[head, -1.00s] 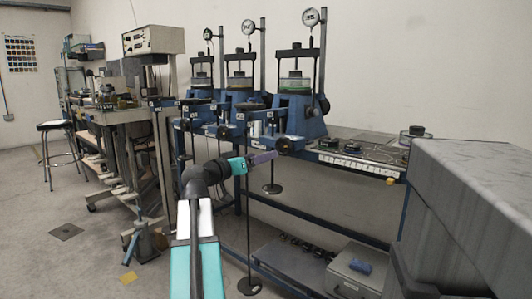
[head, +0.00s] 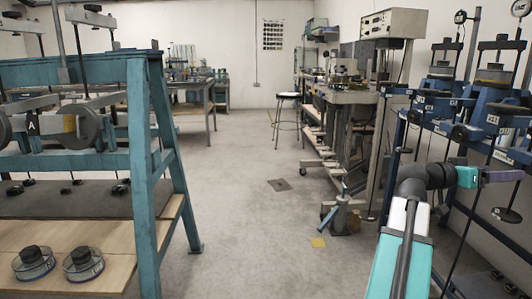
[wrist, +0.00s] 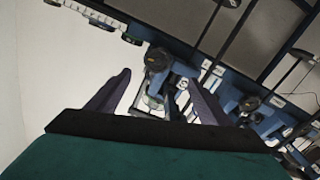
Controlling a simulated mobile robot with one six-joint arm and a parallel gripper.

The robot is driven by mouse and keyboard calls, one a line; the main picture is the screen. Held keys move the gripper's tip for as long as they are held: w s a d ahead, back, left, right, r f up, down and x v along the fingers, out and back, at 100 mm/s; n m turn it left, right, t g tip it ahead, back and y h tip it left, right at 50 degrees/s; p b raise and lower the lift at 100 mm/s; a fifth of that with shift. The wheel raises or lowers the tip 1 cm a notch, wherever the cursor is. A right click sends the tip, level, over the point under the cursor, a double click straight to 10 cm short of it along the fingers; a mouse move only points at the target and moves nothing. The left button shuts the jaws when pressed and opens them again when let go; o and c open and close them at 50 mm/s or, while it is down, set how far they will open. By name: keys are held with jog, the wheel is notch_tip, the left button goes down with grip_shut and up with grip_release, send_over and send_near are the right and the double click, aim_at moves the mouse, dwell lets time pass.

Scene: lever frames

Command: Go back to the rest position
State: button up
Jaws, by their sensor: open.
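My gripper (head: 503,175) is at the right of the head view, at the end of my teal and white arm. It is held out in front of the blue bench with the test presses (head: 492,85). In the wrist view, its two purple fingers (wrist: 161,77) stand apart with nothing held between them. Behind them, the wrist view shows a tilted scene of blue press parts (wrist: 158,60) and a pale wall. Whether the fingers are close to any part of the bench is hard to tell.
A teal lever frame (head: 150,170) with a wooden shelf stands at the left. A grey workbench (head: 345,97) and a stool (head: 288,100) stand further back. A small jack-like stand (head: 342,215) is on the floor. The grey floor (head: 245,240) between is open.

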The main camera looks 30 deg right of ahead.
jog(key=w+a+f+n+t+p, duration=0.2)
jog(key=w+f+p, duration=0.15)
jog(key=w, duration=0.45)
jog(key=w+a+f+n+t+p, duration=0.2)
jog(key=w+p, duration=0.2)
jog(key=w, duration=0.5)
jog(key=w+a+f+n+t+p, duration=0.2)
jog(key=w+a+f+p, duration=0.15)
jog(key=w, duration=0.45)
jog(key=w+a+f+n+t+y+p, duration=0.4)
jog(key=w+a+f+p, duration=0.75)
jog(key=a+f, duration=0.65)
jog(key=s+a+f+n+g+y+p, duration=0.1)
jog(key=s+a+f+n+y+p, duration=0.15)
jog(key=a+f, duration=0.6)
jog(key=s+a+f+n+g+y+p, duration=0.1)
jog(key=a+f+n+y+p, duration=0.3)
jog(key=a, duration=0.8)
jog(key=s+a+f+n+g+y+p, duration=0.2)
jog(key=s+a+f, duration=0.2)
jog(key=s+a, duration=0.6)
jog(key=s+a+f+n+g+y+p, duration=0.2)
jog(key=s+a+f, duration=0.3)
jog(key=s+a, duration=0.6)
jog(key=shift+a+g+y, duration=0.3)
jog(key=shift+a+y, duration=0.35)
jog(key=shift+a, duration=0.6)
